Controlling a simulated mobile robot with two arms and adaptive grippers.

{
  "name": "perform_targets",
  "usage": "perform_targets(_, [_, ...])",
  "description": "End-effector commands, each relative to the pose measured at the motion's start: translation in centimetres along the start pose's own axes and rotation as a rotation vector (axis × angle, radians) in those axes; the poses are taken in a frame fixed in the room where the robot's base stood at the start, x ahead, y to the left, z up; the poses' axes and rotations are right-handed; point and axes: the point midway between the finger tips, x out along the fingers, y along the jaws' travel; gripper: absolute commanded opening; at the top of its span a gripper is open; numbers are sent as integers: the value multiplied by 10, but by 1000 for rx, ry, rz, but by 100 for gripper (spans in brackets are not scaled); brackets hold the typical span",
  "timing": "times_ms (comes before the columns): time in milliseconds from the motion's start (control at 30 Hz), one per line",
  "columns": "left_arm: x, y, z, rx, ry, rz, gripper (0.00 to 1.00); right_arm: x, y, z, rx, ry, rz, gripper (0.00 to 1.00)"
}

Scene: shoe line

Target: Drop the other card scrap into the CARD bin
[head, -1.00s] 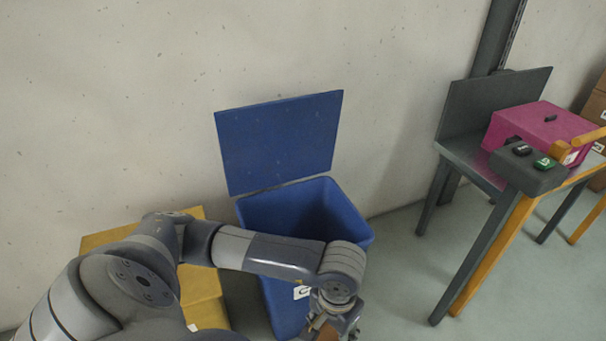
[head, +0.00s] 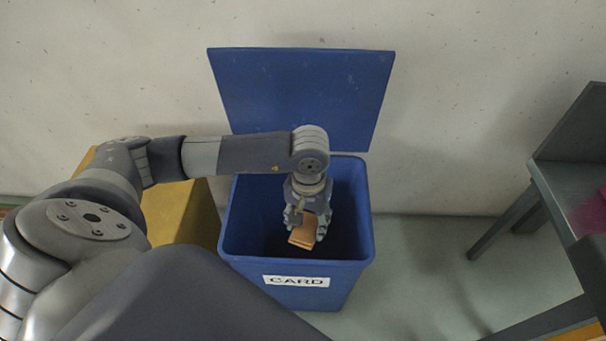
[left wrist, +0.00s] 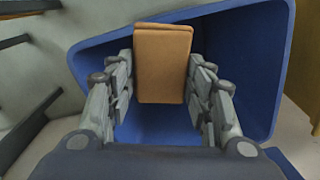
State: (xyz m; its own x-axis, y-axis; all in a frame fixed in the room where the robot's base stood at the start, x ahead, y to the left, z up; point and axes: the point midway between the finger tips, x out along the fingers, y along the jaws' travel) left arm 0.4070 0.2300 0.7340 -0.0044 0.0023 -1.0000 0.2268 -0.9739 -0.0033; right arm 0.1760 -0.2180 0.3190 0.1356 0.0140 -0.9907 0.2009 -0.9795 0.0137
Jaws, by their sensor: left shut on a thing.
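The blue CARD bin (head: 298,268) stands against the wall with its lid (head: 303,95) raised behind it. Its white label reads CARD. My left gripper (head: 307,226) points down over the bin's open mouth and is shut on a brown card scrap (head: 302,238). In the left wrist view the card scrap (left wrist: 162,62) sits between both fingers of my left gripper (left wrist: 160,85), with the blue bin wall (left wrist: 255,65) around it. The bin's floor is mostly hidden. My right gripper is not in view.
A yellow bin (head: 180,212) stands just left of the blue bin, partly behind my arm. A grey table (head: 570,190) stands at the right, with a bit of a magenta thing at the edge. The floor between bin and table is clear.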

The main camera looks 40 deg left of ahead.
Motion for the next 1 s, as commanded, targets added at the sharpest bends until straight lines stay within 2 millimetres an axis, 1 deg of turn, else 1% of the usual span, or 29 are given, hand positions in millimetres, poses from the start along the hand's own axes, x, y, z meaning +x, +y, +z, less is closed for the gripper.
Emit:
perform_targets(33, [16, -6, -14, -44, 5, -2, 32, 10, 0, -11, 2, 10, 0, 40])
perform_targets(167, [29, -18, -45, -155, 4, 0, 32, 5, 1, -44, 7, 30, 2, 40])
perform_targets(200, [32, -21, -55, -190, 5, 0, 32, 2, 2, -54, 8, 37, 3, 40])
perform_targets(300, [39, -31, -77, -278, 4, 1, 32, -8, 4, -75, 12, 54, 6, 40])
perform_targets(400, [44, -40, -98, -366, 3, 1, 32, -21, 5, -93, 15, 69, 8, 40])
perform_targets(500, [47, -49, -117, -447, 3, 1, 32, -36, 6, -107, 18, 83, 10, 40])
perform_targets(600, [47, -56, -132, -514, 4, 2, 32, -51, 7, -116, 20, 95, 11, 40])
perform_targets(700, [46, -62, -142, -563, 1, 0, 32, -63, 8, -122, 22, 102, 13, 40])
perform_targets(833, [44, -66, -149, -597, 1, 0, 32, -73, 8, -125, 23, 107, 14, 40])
perform_targets(1000, [47, -67, -150, -607, -1, -1, 32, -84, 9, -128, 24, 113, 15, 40])
